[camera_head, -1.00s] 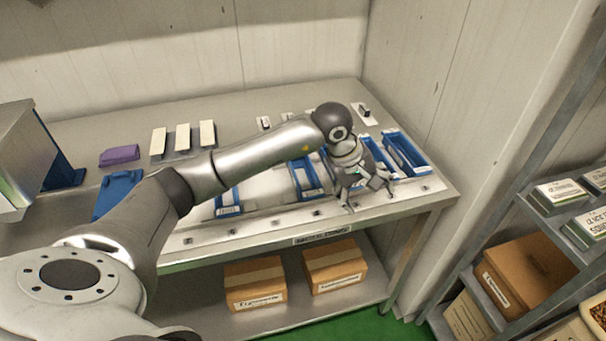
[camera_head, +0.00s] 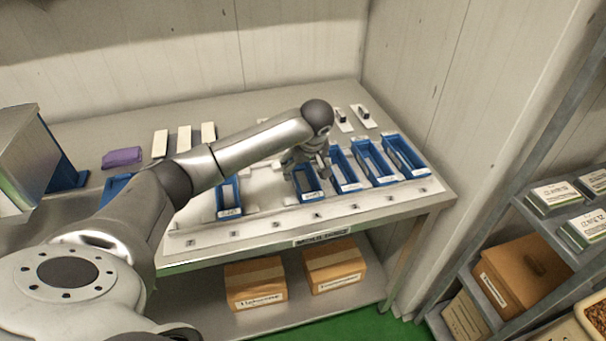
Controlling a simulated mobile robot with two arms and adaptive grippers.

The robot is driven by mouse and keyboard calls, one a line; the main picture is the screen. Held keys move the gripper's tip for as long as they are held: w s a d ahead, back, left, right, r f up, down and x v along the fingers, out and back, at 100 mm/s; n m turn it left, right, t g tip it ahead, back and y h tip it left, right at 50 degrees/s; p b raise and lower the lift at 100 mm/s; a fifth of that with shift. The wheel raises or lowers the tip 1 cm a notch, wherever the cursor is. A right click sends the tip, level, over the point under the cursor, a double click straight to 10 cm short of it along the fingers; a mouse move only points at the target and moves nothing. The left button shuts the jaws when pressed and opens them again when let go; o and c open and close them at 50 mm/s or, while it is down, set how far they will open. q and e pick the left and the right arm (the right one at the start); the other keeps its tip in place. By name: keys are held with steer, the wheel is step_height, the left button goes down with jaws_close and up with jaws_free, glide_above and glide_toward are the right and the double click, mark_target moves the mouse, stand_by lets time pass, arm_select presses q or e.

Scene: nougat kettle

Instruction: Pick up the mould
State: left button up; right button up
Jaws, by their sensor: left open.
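Several blue rectangular moulds stand in a row on a white board on the steel table. One mould (camera_head: 308,186) is directly under and in front of my left gripper (camera_head: 304,170), which hides its far part. Other moulds (camera_head: 343,170) (camera_head: 374,165) (camera_head: 404,157) stand to its right, and one mould (camera_head: 229,197) stands apart to its left. My left gripper is open and points down; its fingertips are small and partly hidden, so I cannot tell whether they touch the mould. My right gripper is not in view.
White strips (camera_head: 184,139) and a purple cloth (camera_head: 122,157) lie at the back left. White pieces with dark handles (camera_head: 363,115) lie behind the moulds. Cardboard boxes (camera_head: 256,284) sit on the lower shelf. A metal rack (camera_head: 520,215) stands at right.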

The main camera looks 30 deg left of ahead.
mark_target(302, 178)
arm_select(q)
steer(key=x, duration=0.3)
steer(key=shift+w+f+p, duration=0.1)
steer(key=shift+f+p, duration=0.15)
steer(key=shift+p, duration=0.15)
steer(key=shift+f+b, duration=0.25)
steer(key=shift+b, duration=0.05)
stand_by(0.3)
steer(key=c, duration=1.1)
steer(key=shift+c, duration=1.1)
steer(key=shift+r, duration=0.15)
